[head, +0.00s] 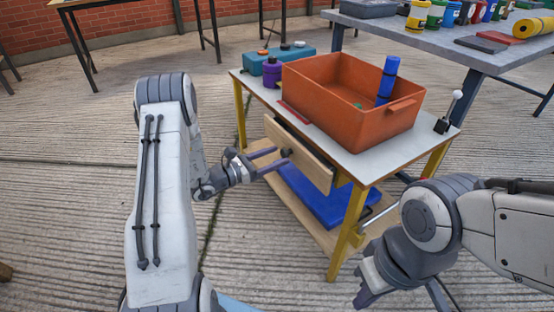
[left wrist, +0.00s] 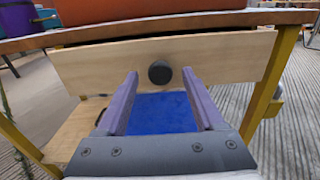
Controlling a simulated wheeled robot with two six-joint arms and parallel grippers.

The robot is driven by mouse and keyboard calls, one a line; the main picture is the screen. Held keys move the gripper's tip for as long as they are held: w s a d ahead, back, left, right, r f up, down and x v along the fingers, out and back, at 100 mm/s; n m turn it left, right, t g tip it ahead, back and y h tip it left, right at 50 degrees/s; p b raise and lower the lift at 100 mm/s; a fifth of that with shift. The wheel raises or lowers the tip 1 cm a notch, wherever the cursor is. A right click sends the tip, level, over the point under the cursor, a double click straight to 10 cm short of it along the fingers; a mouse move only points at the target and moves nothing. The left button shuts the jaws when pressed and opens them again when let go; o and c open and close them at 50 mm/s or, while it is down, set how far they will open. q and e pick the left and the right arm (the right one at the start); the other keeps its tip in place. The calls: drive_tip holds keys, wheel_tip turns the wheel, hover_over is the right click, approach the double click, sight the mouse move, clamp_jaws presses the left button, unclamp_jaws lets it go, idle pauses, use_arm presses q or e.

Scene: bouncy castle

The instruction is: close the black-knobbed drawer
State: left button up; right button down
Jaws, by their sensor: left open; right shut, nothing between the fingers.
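The drawer (head: 312,165) has a light wooden front and hangs under the white-topped table. Its front stands out from the table edge, with a dark gap behind its top edge. The black knob (head: 286,152) is at the middle of the front; it also shows in the left wrist view (left wrist: 159,73). My left gripper (head: 272,159) is open and points at the front. In the left wrist view its purple fingers lie left and right of the knob, with nothing held; I cannot tell whether they touch. My right gripper (head: 366,290) is shut and empty, low at the front right.
An orange bin (head: 340,110) with a blue cylinder (head: 387,80) stands on the table (head: 378,160). A blue mat (head: 320,198) lies on the lower shelf. A yellow leg (head: 348,228) stands right of the drawer. Floor left of the table is clear.

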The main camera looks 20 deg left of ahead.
use_arm(q)
drive_tip(key=shift+w+d, duration=0.35)
drive_tip(key=shift+w, duration=0.1)
clamp_jaws()
idle(1.2)
